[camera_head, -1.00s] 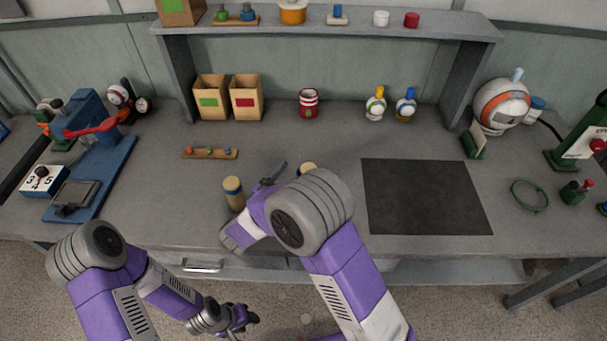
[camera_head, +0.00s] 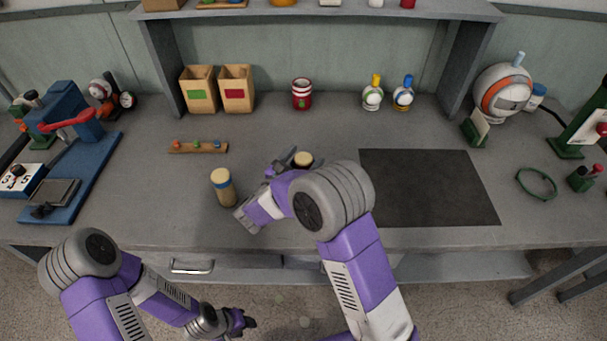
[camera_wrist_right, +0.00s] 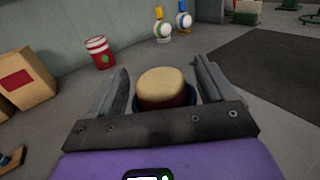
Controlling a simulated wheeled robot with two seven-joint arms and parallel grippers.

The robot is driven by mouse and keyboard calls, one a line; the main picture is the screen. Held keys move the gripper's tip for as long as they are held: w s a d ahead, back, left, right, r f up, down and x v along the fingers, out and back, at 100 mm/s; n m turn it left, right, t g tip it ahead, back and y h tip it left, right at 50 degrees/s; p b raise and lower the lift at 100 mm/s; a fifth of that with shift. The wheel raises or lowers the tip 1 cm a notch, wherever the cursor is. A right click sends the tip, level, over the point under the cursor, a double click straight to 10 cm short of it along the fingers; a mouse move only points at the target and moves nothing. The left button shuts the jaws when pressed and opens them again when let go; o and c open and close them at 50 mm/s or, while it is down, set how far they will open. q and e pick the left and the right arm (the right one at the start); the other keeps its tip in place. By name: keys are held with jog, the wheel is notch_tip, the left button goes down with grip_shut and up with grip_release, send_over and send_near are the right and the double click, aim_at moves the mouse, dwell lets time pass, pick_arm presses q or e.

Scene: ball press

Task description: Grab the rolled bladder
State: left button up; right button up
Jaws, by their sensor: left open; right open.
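Two tan rolls stand upright on the bench. One roll (camera_head: 222,190), with a blue band near its top, stands left of my right gripper (camera_head: 290,160). My left gripper (camera_head: 243,322) is open and empty, low in front of the bench.
Behind are two cardboard bins (camera_head: 218,90), a red striped can (camera_head: 302,94) and two small bottles (camera_head: 388,94). A small wooden rack (camera_head: 198,147) lies to the left. A dark mat (camera_head: 430,188) lies to the right. A blue press (camera_head: 75,160) stands far left.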

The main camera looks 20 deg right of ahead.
jog(key=shift+w, duration=0.1)
jog(key=c, duration=1.4)
